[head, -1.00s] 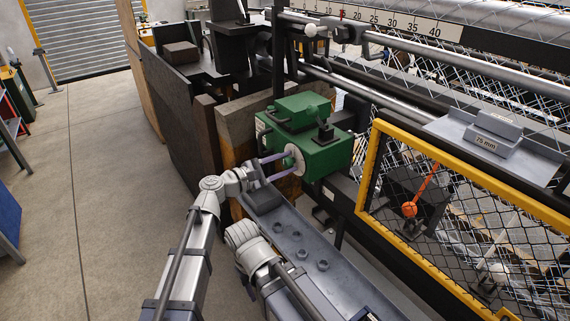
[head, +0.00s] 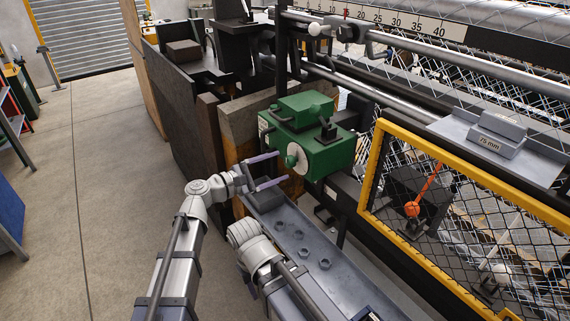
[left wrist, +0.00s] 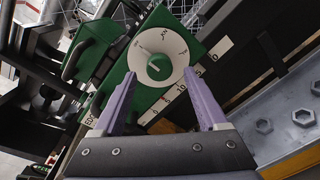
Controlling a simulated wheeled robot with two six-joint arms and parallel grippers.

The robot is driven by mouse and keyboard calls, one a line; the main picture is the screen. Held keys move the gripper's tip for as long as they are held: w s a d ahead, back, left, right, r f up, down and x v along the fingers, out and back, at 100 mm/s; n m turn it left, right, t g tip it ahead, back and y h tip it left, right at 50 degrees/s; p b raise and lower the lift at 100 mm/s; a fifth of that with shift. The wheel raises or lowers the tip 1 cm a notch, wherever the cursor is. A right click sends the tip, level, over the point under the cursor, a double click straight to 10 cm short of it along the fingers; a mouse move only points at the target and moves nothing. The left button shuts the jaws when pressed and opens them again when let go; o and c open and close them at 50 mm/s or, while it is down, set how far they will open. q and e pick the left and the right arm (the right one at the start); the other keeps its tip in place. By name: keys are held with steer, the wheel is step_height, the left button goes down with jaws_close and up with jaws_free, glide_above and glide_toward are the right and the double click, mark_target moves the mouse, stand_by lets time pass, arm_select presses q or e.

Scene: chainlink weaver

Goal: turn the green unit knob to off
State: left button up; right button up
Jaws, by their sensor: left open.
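The green unit (head: 318,150) is a boxy green housing on the machine's side. Its pale round dial (head: 292,160) faces my left gripper. In the left wrist view the dial (left wrist: 179,52) has dark lettering around a small green knob (left wrist: 159,66) at its centre; I cannot read its setting surely. My left gripper (head: 282,168) is open, with two purple fingers pointing at the dial. It holds nothing and stands a little short of the knob. In the left wrist view its fingertips (left wrist: 160,74) lie either side of the knob.
A grey channel (head: 330,255) with several nuts lies below the unit. A yellow-framed mesh guard (head: 375,165) with an orange-knobbed lever (head: 412,208) behind it stands to the right. Dark panels stand behind on the left. The concrete floor (head: 105,180) at left is clear.

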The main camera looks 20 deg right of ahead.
arm_select(q)
steer(key=v, duration=0.3)
steer(key=shift+a, duration=0.25)
steer(key=s+a+f+m+g+y, duration=0.2)
steer(key=s+a+f+m+y, duration=0.2)
steer(key=a+f, duration=0.3)
steer(key=s+a+f+m+g+y, duration=0.1)
steer(key=s+a+f+m+y, duration=0.3)
steer(key=f, duration=0.4)
steer(key=s+a+f+m+g+y, duration=0.1)
steer(key=s+a+f+m+y, duration=0.25)
steer(key=a, duration=0.55)
steer(key=s+a+f+m+g+y, duration=0.1)
steer(key=s+a+f+m+y, duration=0.15)
steer(key=s+a+y, duration=0.4)
steer(key=s+d+r+m+g+p, duration=0.1)
steer(key=s+d+m, duration=0.1)
steer(key=d, duration=0.6)
steer(key=shift+s+d+m, duration=0.3)
steer(key=shift+s+m, duration=0.1)
steer(key=shift+s, duration=0.3)
